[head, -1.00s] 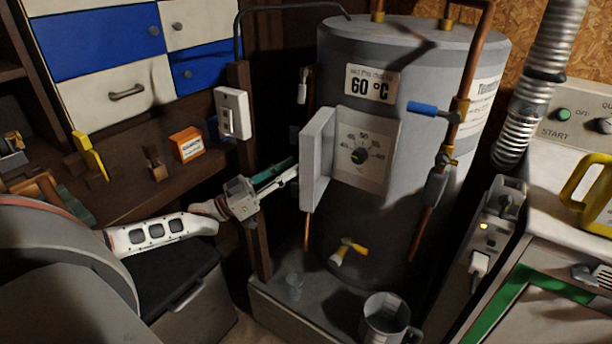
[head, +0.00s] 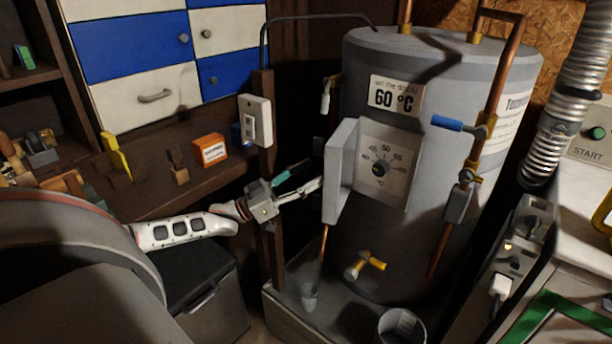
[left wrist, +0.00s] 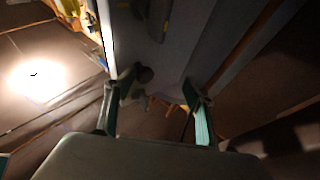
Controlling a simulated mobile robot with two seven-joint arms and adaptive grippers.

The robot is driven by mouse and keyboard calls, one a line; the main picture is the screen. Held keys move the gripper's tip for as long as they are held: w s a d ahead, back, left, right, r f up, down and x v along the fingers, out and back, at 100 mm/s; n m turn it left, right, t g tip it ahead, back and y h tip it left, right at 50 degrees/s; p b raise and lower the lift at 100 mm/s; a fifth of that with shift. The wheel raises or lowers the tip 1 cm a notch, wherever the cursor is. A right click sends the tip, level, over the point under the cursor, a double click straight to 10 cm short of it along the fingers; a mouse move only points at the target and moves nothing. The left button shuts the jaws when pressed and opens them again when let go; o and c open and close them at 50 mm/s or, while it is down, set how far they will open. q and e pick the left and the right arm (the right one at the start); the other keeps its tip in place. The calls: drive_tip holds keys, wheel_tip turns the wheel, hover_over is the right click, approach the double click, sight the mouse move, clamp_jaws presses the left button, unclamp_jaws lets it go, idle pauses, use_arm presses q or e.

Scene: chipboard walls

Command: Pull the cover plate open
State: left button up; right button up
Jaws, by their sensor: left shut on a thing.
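The grey cover plate (head: 340,172) stands swung out at the left side of the dial panel (head: 386,165) on the grey water tank (head: 440,235). The panel's round dial and numbers are uncovered. My left gripper (head: 306,182) reaches in from the left, at the cover plate's left side, and is shut on the plate. Its grip is small and dark in the head view. In the left wrist view, the two green-padded fingers (left wrist: 158,105) stand apart with a grey surface between and beyond them. My right gripper is not in view.
A dark post with a white switch (head: 256,120) stands left of the tank. A copper pipe with a blue-handled valve (head: 447,123) is at its right. Below are a yellow tap (head: 368,264), a glass (head: 309,296) and a metal mug (head: 402,326). An orange box (head: 210,150) sits on the shelf.

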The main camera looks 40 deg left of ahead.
use_arm(q)
drive_tip(key=shift+a+r, duration=0.35)
drive_tip(key=shift+c, duration=0.8)
drive_tip(key=shift+s+a+f, duration=0.1)
drive_tip(key=shift+s+f, duration=0.05)
drive_tip(key=shift+c, duration=0.3)
drive_tip(key=v, duration=0.7)
drive_tip(key=shift+d+f, duration=0.3)
drive_tip(key=shift+f, duration=0.05)
drive_tip(key=shift+s, duration=0.15)
